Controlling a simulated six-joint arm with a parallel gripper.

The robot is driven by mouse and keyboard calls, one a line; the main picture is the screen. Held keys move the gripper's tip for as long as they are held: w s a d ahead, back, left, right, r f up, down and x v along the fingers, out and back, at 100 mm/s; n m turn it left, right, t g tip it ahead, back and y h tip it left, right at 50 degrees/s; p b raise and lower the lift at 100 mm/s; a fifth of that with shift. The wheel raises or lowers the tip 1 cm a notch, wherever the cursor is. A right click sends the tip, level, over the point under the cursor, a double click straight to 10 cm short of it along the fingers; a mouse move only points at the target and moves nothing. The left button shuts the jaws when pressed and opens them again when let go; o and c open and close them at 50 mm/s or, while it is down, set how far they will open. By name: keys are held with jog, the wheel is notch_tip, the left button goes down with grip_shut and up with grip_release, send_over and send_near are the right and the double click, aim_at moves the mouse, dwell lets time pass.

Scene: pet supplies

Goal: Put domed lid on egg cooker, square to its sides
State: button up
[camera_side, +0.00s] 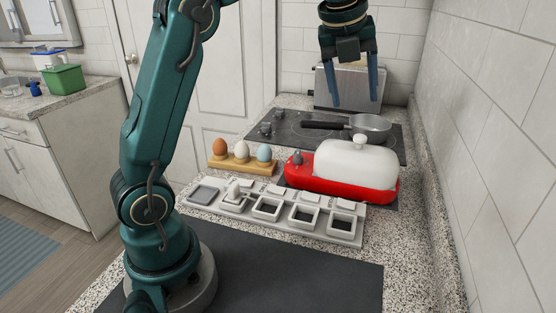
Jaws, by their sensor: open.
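The white domed lid (355,167) with a small round knob on top rests on the red egg cooker (300,178). Its long sides look roughly in line with the cooker's sides, and it looks level. Whether its rim is fully seated all round cannot be told from this side. A grey knob (297,157) stands on the cooker's left end, clear of the lid. My gripper (354,102) hangs above and behind the lid in the picture, pointing down. Its two blue fingers are wide apart with nothing between them, and they do not touch the lid.
A pan (370,127) sits on the black cooktop (290,132), with a toaster (349,78) behind it. A wooden holder (242,166) with three eggs stands left of the cooker. A grey tray (330,232) with several compartments lies in front. A tiled wall borders the right.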

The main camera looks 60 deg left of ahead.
jog(key=s+d+f+n, duration=0.2)
jog(key=s+f+n, duration=0.1)
jog(key=s+n, duration=0.3)
jog(key=s+d+f+n+h, duration=0.1)
jog(key=s+d+f+n, duration=0.2)
jog(key=s+n, duration=0.4)
jog(key=s+d+f+n+t, duration=0.1)
jog(key=s+d+f+n, duration=0.1)
jog(key=s+n, duration=0.5)
jog(key=f+n, duration=0.1)
jog(key=n, duration=0.4)
jog(key=shift+s+d+f, duration=0.15)
jog(key=shift+s+d, duration=0.1)
jog(key=shift+d, duration=0.15)
